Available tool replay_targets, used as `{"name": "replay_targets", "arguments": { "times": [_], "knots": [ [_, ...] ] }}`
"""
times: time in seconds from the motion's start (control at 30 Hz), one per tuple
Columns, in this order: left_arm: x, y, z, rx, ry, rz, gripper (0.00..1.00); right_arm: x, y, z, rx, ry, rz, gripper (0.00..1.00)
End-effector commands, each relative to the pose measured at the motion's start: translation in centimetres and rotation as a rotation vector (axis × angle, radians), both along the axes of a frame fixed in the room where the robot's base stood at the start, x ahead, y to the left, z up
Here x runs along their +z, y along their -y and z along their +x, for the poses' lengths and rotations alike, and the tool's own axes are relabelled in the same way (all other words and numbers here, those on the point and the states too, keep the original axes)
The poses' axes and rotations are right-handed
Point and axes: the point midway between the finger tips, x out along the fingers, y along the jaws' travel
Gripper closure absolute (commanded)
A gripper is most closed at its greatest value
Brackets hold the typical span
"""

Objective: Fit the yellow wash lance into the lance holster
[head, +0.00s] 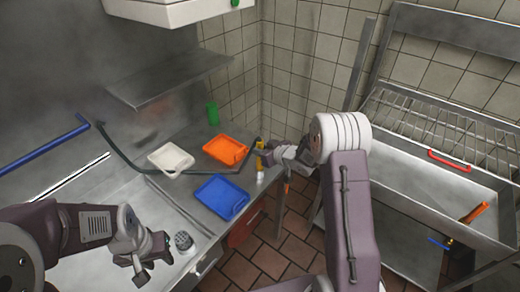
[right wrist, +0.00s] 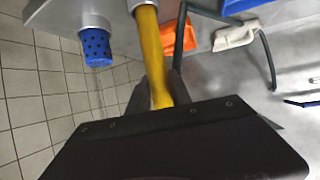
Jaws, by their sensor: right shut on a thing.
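The yellow wash lance (head: 259,160) stands roughly upright at the far right end of the counter in the head view. My right gripper (head: 268,153) is shut on it. In the right wrist view the yellow shaft (right wrist: 151,45) runs between the fingers, with a grey collar at the picture's top. A blue perforated cylinder (right wrist: 97,46) under a pale grey collar is beside the lance, apart from it; I cannot tell whether this is the lance holster. A white piece (head: 260,176) shows just below the lance. My left gripper (head: 151,260) is open and empty at lower left.
An orange tray (head: 226,150), a blue tray (head: 221,197) and a white tray (head: 171,158) lie on the counter. A dark hose (head: 128,160) runs across it towards the lance. A green bottle (head: 213,112) stands behind. A steel sink (head: 420,185) is at right.

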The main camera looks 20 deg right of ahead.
Motion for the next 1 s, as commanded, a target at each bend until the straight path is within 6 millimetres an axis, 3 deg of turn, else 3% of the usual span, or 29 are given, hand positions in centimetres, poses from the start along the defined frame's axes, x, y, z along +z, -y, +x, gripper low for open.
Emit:
{"name": "replay_targets", "arguments": {
  "times": [0.63,0.67,0.73,1.0],
  "knots": [
    [-1.3,0.0,0.0,0.000,0.000,0.000,0.64,-1.7,0.0,0.0,0.000,0.002,0.000,1.00],
    [-1.2,0.0,0.0,0.000,0.000,0.000,0.64,-1.5,0.0,0.0,0.000,0.002,0.000,0.67],
    [-1.2,0.0,0.0,0.000,0.000,0.000,0.64,-1.5,0.0,0.0,0.000,0.001,0.000,0.49],
    [-1.2,0.0,0.0,0.000,0.000,0.000,0.64,-1.6,0.0,0.0,0.000,-0.001,0.000,0.49]
  ]
}}
